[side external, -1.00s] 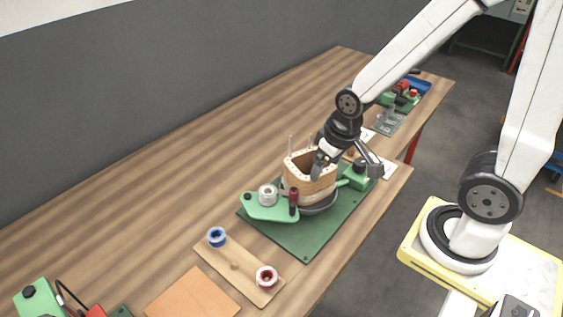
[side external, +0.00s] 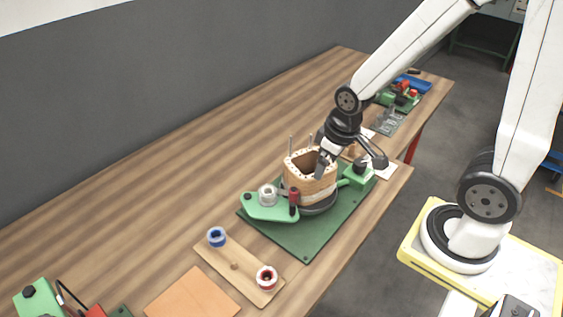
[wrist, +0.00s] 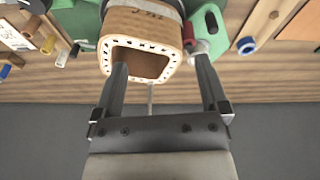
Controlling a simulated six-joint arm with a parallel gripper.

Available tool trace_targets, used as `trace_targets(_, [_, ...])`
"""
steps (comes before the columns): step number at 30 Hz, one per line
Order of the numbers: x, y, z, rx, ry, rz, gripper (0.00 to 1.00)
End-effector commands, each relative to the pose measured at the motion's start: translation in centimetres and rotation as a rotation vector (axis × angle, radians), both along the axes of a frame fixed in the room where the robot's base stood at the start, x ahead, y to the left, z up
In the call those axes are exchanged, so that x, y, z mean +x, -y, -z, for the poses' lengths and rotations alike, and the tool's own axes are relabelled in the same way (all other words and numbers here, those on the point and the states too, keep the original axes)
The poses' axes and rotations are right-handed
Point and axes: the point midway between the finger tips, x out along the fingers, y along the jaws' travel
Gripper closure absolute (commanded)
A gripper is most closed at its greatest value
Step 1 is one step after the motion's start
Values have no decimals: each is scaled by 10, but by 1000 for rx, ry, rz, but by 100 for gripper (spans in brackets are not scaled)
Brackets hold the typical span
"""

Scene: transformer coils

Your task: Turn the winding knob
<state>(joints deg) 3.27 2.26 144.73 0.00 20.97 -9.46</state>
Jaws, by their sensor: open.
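A wooden coil former (side external: 310,175) with a holed top rim stands upright on a dark round base on a green mat (side external: 305,240). A red upright knob (side external: 294,198) stands at its front left; red parts also show beside the former in the wrist view (wrist: 190,38). A silver round part (side external: 267,195) sits on the green bracket. I cannot tell for certain which is the winding knob. My gripper (wrist: 160,62) is open with its fingers wide apart. In the wrist view the left finger overlaps the former's opening, and the right finger is outside its right edge.
A wooden board (side external: 235,265) with a blue spool (side external: 217,237) and a red spool (side external: 266,278) lies in front. A tan sheet (side external: 193,295) lies near the front edge. More green fixtures and a blue tray are at the far end. The table's left side is clear.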

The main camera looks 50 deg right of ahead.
Motion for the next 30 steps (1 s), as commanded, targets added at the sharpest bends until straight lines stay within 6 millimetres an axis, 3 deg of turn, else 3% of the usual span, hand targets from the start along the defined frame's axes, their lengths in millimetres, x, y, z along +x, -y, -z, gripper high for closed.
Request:
trace_targets(15, [16,80,19,-95,-106,-436,6])
trace_targets(30, [8,160,43,-108,-183,-874,6])
